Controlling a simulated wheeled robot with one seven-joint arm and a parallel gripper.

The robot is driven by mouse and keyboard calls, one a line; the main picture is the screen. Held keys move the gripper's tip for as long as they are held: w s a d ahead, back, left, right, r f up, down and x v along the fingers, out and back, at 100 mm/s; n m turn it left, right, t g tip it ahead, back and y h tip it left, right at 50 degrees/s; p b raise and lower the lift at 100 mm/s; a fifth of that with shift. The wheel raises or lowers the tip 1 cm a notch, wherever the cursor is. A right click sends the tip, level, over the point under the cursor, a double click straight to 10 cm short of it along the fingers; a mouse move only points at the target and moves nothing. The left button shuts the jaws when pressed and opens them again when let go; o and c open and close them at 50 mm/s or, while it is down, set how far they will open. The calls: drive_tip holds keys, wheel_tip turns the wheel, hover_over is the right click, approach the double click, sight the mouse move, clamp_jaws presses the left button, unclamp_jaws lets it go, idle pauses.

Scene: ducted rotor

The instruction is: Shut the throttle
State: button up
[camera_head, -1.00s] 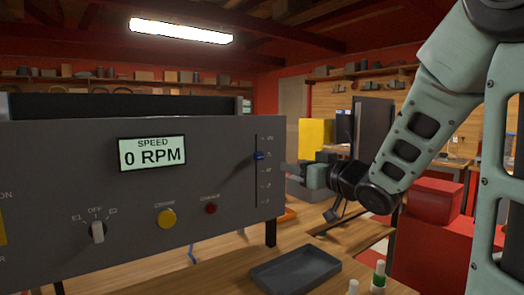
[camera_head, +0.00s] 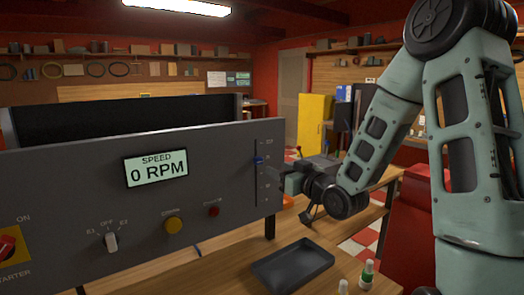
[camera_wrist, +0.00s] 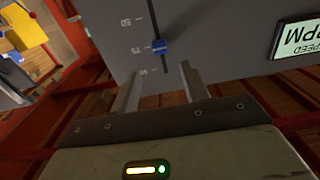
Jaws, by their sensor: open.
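The throttle is a blue slider knob (camera_head: 258,160) in a vertical slot at the right end of the grey control panel (camera_head: 70,180). It sits in the upper part of the marked scale in the head view. My gripper (camera_head: 280,168) is just right of the knob, its tips close to the panel face. In the wrist view, which is upside down, the blue knob (camera_wrist: 159,47) lies just beyond and between the two open fingers of my gripper (camera_wrist: 161,70). The fingers do not appear to touch the knob. The display (camera_head: 156,168) reads 0 RPM.
The panel also carries a white selector knob (camera_head: 111,242), a yellow button (camera_head: 173,224), a red button (camera_head: 214,211) and a red starter switch (camera_head: 6,246). A dark tray (camera_head: 292,262) and small bottles (camera_head: 367,274) are on the wooden bench below.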

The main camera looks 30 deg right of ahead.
sight(260, 162)
drive_tip(key=w+p, duration=0.1)
drive_tip(key=w, duration=0.3)
drive_tip(key=w+p, duration=0.1)
drive_tip(key=w, duration=0.4)
drive_tip(key=shift+a+f+p, duration=0.1)
drive_tip(key=shift+a+p, duration=0.1)
drive_tip(key=shift+p, duration=0.15)
clamp_jaws()
drive_tip(key=shift+f, duration=0.1)
